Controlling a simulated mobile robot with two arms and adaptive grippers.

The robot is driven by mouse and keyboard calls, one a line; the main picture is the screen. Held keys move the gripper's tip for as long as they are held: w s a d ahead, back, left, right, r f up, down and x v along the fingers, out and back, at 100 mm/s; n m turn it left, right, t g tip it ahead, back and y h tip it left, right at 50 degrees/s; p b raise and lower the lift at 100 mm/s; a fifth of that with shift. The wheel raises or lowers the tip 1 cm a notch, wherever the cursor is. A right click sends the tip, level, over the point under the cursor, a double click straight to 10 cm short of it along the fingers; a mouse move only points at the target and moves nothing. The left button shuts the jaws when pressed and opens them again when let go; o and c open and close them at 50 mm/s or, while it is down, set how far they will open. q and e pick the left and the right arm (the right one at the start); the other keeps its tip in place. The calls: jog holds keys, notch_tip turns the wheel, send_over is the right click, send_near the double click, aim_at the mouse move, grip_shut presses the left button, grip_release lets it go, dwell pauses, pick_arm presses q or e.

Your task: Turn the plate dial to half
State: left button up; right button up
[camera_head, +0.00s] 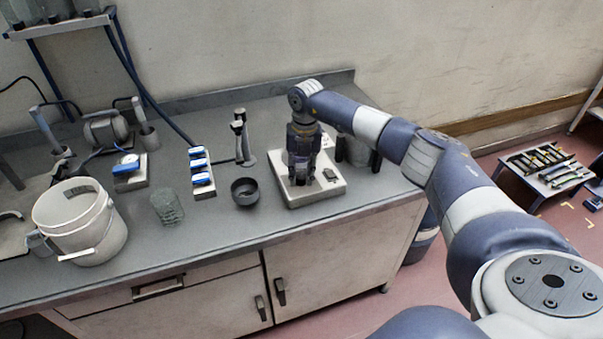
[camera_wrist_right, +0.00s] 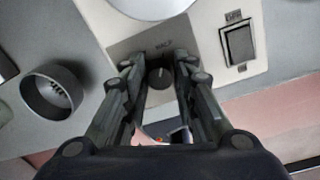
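The hot plate (camera_head: 291,197) is a pale, flat unit on the grey bench, and its body (camera_wrist_right: 203,22) fills the upper part of the right wrist view. Its dial (camera_wrist_right: 159,76) is a small dark knob on the front face, below a printed label too blurred to read surely. My right gripper (camera_head: 301,181) points down over the plate's front and hides the dial in the head view. In the wrist view its fingers (camera_wrist_right: 158,63) are apart, one on each side of the dial, with a gap visible; I cannot tell any contact. My left gripper is out of view.
A dark rocker switch (camera_wrist_right: 238,44) sits right of the dial. A dark bowl (camera_head: 245,192) stands close left of the plate. Farther left are a blue-topped rack (camera_head: 203,182), a glass beaker (camera_head: 167,207) and a white bucket (camera_head: 80,225). The bench's front edge is near.

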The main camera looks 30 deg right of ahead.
aim_at(304, 176)
jog(key=shift+o, duration=1)
notch_tip(304, 176, up, 12)
jog(key=shift+s+d, duration=0.2)
jog(key=shift+d, duration=0.05)
jog(key=shift+f, duration=0.1)
